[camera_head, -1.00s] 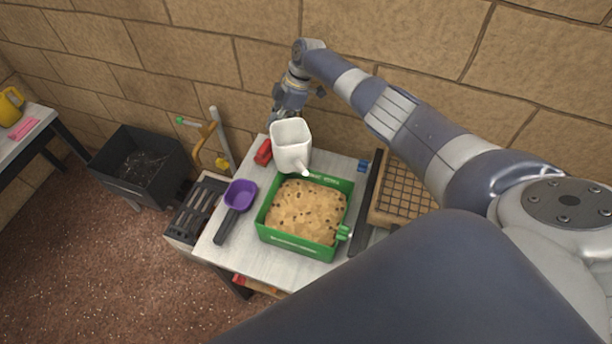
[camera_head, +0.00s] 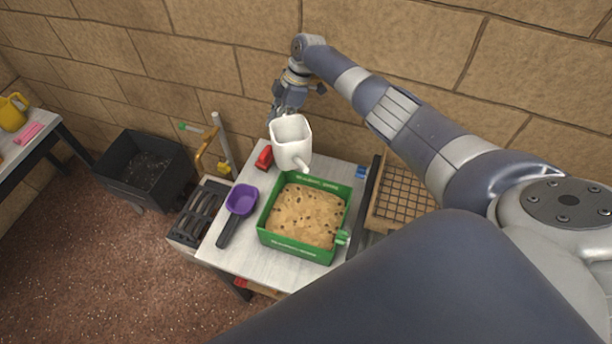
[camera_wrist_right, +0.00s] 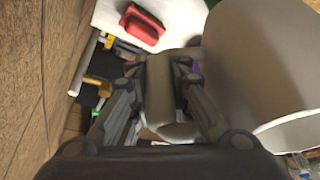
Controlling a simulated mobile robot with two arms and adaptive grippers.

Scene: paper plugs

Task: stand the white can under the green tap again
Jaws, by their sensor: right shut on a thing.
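The white can (camera_head: 291,148) is held tilted above the back of the white table, with its spout pointing toward the green tray. My right gripper (camera_head: 283,117) is shut on it from behind. In the right wrist view my right gripper (camera_wrist_right: 168,95) closes around a pale handle-like part, and the can's large body (camera_wrist_right: 262,70) fills the right side. My left gripper is out of view.
A green tray (camera_head: 272,238) of speckled tan material fills the table's middle. A purple scoop (camera_head: 241,200), a red block (camera_head: 264,157) and a wooden grid (camera_head: 404,195) are nearby. Left stand a slotted dark rack (camera_head: 200,212) and a black bin (camera_head: 129,188). A brick wall runs behind.

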